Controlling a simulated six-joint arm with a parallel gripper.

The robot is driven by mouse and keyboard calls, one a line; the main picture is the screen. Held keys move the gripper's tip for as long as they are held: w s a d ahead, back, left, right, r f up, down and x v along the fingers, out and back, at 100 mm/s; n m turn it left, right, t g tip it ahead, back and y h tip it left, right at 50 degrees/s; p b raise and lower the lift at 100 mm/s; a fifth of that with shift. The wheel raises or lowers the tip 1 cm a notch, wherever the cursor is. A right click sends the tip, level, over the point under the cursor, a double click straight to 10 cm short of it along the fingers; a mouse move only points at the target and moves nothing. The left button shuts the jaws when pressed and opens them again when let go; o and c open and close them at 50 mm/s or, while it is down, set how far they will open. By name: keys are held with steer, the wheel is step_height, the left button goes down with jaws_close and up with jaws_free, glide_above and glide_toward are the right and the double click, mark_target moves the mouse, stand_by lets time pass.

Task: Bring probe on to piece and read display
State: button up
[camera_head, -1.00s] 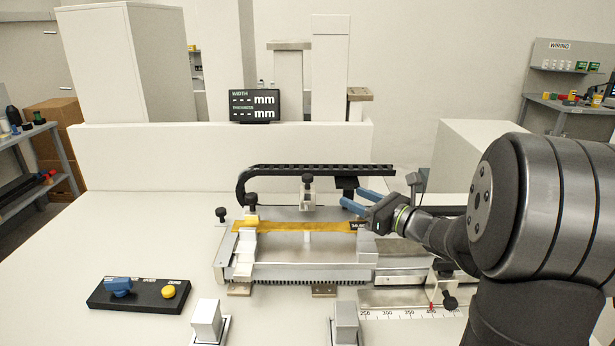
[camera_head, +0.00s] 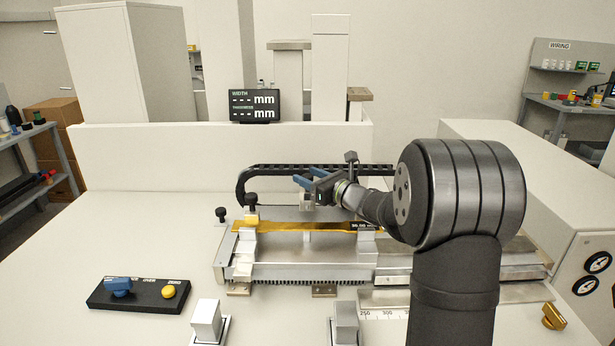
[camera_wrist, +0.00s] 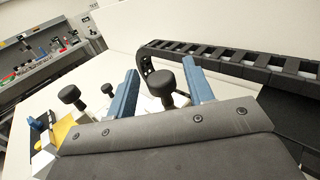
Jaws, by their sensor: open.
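The piece is a flat gold strip (camera_head: 290,227) lying along the metal fixture. The probe, a pale block (camera_head: 306,201) behind the strip's middle, is partly covered by my gripper (camera_head: 310,177). My gripper is open and empty, its blue fingers pointing left above the fixture. In the wrist view a black knob (camera_wrist: 166,78) appears between the spread fingers (camera_wrist: 160,66); I cannot tell whether it is level with them. The display (camera_head: 255,106) on the back wall shows WIDTH and THICKNESS with dashes and mm.
A black cable chain (camera_head: 315,168) runs behind the fixture. Black knobs (camera_head: 221,215) stand at its left end. A control box (camera_head: 140,294) with a blue knob and yellow button lies front left. Two pale blocks (camera_head: 206,320) stand in front. The left table area is clear.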

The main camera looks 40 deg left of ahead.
steer(key=shift+a, duration=0.5)
steer(key=c, duration=0.8)
steer(key=s+d, duration=0.5)
steer(key=shift+s, duration=0.1)
steer(key=shift+c, duration=0.2)
steer(key=o, duration=0.8)
steer(key=shift+o, duration=0.2)
steer(key=shift+d, duration=0.15)
